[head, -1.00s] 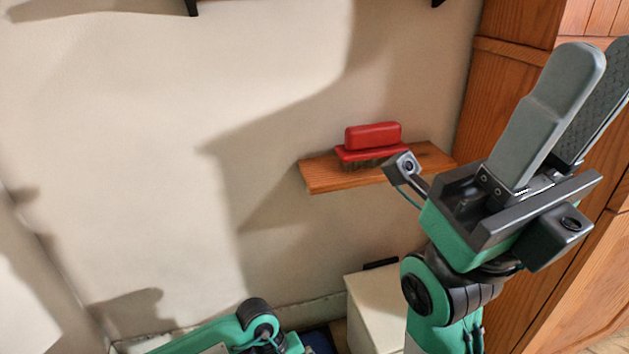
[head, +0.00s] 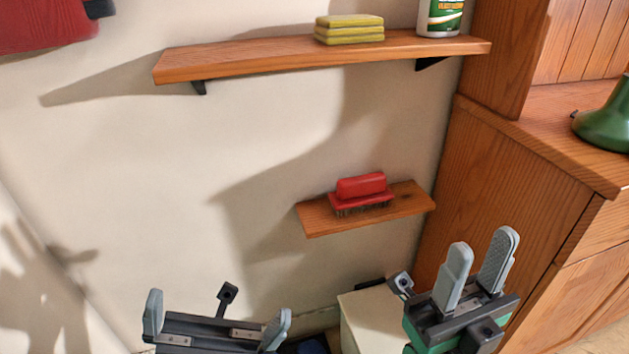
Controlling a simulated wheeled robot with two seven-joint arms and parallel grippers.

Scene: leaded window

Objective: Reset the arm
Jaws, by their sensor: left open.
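My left gripper (head: 216,318) is at the bottom left of the head view. Its two grey fingers stand wide apart with nothing between them. My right gripper (head: 482,268) is at the lower right, pointing up. Its two grey fingers are apart with a clear gap and nothing in it. It is in front of the wooden cabinet and to the right of the small shelf. My green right arm is mostly hidden below the gripper.
A red brush (head: 361,193) lies on a small wooden shelf (head: 318,218). A longer shelf (head: 235,57) above holds yellow sponges (head: 349,29) and a bottle (head: 440,17). A wooden cabinet (head: 500,190) is at the right, with a green object (head: 606,122) on it. A pale box (head: 372,322) stands below.

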